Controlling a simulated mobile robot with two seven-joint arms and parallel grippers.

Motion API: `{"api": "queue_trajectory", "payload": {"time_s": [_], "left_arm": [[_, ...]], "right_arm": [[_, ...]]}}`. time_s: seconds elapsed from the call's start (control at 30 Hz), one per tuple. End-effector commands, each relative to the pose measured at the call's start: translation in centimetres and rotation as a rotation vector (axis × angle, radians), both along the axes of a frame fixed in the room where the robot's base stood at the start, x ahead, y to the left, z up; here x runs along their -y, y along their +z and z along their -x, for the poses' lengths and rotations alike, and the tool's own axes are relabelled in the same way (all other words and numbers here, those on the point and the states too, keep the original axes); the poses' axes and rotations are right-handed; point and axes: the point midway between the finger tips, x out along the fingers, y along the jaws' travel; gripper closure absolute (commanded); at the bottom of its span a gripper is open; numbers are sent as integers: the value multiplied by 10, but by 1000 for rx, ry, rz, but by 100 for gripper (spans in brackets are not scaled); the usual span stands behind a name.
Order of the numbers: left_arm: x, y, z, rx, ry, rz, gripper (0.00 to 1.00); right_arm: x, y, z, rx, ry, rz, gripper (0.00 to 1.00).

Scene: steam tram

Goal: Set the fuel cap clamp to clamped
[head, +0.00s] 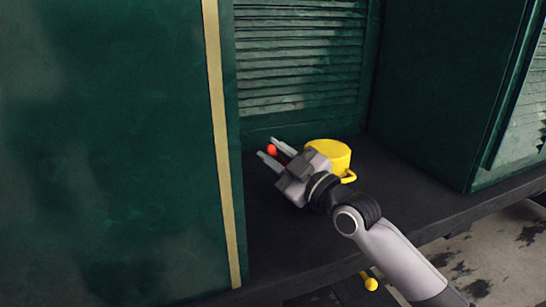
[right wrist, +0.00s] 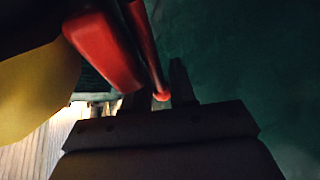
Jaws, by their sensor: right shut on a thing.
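The yellow fuel cap (head: 328,150), a short round drum with a small loop handle, stands on the dark ledge. My right gripper (head: 268,149) is just left of it, its fingers pointing up and left. The red ball end of the clamp lever (head: 272,150) shows between the fingers. In the right wrist view, the red clamp lever (right wrist: 105,50) comes down beside the yellow cap (right wrist: 35,85). A thin red part ends between the two fingers of my right gripper (right wrist: 158,90), which is shut on it. My gripper hides much of the clamp. My left gripper is not in view.
A green panel (head: 110,150) with a cream stripe stands close on the left. A slatted green wall (head: 300,60) is behind the cap, and a green box side (head: 440,90) is on the right. A yellow knob (head: 371,284) shows below the ledge (head: 420,205).

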Motion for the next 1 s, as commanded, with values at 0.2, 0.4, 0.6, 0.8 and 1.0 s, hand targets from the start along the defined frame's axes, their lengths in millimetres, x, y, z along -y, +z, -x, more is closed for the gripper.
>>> {"api": "queue_trajectory", "payload": {"time_s": [0.2,0.4,0.6,0.8,1.0], "left_arm": [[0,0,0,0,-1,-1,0],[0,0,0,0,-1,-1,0],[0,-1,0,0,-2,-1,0],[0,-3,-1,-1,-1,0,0],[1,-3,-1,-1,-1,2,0]], "right_arm": [[0,0,0,1,-1,3,62],[1,0,0,1,-1,3,62],[11,-5,11,1,-2,4,62],[28,-11,32,0,-2,5,62],[42,-14,48,0,-2,4,62]]}}
